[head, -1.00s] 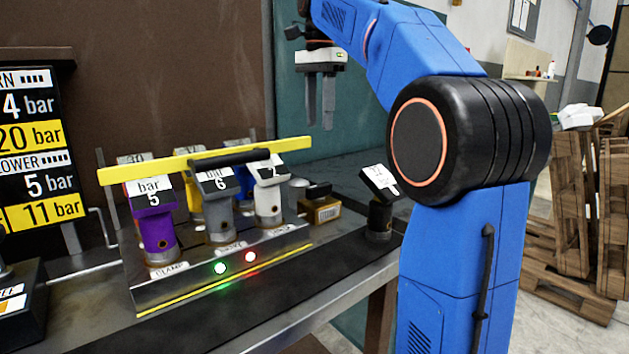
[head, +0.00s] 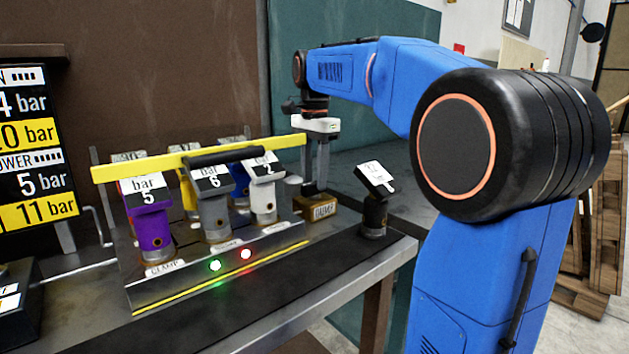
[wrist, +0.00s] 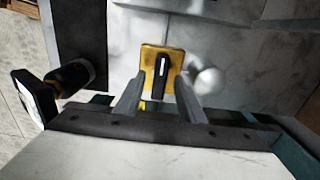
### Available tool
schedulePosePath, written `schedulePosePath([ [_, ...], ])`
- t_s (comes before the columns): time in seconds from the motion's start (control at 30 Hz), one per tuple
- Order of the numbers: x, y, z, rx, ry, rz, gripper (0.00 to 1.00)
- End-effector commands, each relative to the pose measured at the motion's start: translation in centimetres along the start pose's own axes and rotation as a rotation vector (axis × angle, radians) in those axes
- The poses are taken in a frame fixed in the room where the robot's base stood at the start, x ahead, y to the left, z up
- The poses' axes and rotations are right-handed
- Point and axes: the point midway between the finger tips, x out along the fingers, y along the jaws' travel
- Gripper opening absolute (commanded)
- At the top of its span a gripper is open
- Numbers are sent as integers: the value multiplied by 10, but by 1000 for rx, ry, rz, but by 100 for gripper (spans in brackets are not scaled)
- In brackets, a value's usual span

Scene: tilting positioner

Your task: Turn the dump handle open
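The dump valve is a small brass-yellow block (head: 320,207) with a DUMP label, at the right end of the bench fixture. Its black handle (wrist: 162,76) shows in the wrist view, with a white line, lying lengthwise in the picture over the yellow block. My gripper (head: 316,184) points down above the block in the head view. Its fingers are open, one on each side of the handle in the wrist view (wrist: 161,84), with gaps visible. In the head view the fingers mostly hide the handle; I cannot tell whether they touch it.
A rounded pale metal knob (wrist: 208,82) stands close to the right finger. A black post with a tilted white-faced gauge (head: 374,205) stands to the right. A yellow bar (head: 130,169) with a black grip crosses the several coloured regulators on the left. Red and green lamps glow in front.

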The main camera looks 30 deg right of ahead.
Motion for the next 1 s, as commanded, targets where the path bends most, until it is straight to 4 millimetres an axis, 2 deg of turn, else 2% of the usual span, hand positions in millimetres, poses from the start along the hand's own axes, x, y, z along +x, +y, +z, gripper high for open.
schedulePosePath([
  [0.2, 13, 0, 0, 0, 0, 0, 36],
  [0.47, 14, 0, 0, 0, 0, 0, 36],
  [0.53, 14, 0, 0, 0, 0, 0, 24],
  [0.63, 14, 0, 0, 0, 0, 0, 0],
  [1.0, 14, 0, 0, -35, 0, 0, 0],
])
